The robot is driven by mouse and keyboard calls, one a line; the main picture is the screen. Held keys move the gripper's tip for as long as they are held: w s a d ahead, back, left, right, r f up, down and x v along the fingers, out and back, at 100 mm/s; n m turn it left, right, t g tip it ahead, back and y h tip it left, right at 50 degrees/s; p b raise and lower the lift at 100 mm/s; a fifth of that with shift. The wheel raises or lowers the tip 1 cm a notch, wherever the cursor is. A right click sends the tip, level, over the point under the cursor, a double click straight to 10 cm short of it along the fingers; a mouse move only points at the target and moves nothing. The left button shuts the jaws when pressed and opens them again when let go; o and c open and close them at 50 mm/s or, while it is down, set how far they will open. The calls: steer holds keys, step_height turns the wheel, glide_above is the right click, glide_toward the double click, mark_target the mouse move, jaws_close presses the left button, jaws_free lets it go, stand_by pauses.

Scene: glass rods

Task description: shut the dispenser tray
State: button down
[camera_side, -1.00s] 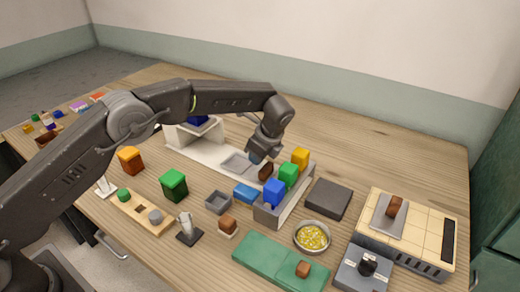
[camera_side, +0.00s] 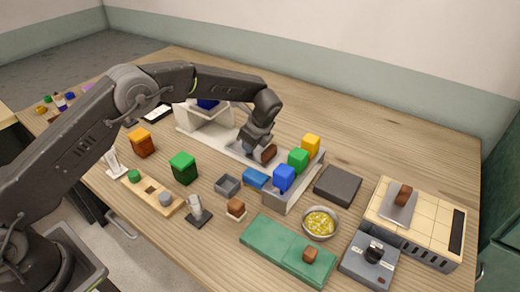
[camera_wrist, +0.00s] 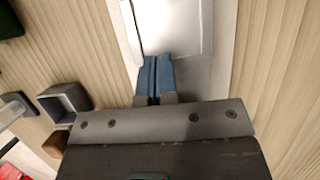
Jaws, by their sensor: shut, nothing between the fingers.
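The white dispenser (camera_side: 207,118) stands at the back of the table with a dark blue piece in its top. Its long pale base runs right toward the colored cubes. My gripper (camera_side: 248,152) is low over this base, pointing down. Its blue fingertips (camera_wrist: 155,80) are shut together and empty. In the wrist view a pale flat tray (camera_wrist: 175,25) lies just ahead of the fingertips; I cannot tell whether they touch it. In the side view my gripper hides most of the tray. A brown piece (camera_side: 267,153) shows just right of the fingers.
Bare table lies behind the base.

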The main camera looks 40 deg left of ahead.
steer(key=a, duration=0.3)
steer(key=shift+a, duration=0.2)
steer(key=v, duration=1)
steer(key=n+t+y, duration=0.1)
steer(key=n+t, duration=0.4)
steer(key=n, duration=1.4)
glide_toward(265, 153)
steer(key=x, duration=0.8)
steer(key=shift+w+a+r, duration=0.15)
steer(key=shift+w+a, duration=0.25)
steer(key=shift+w, duration=0.05)
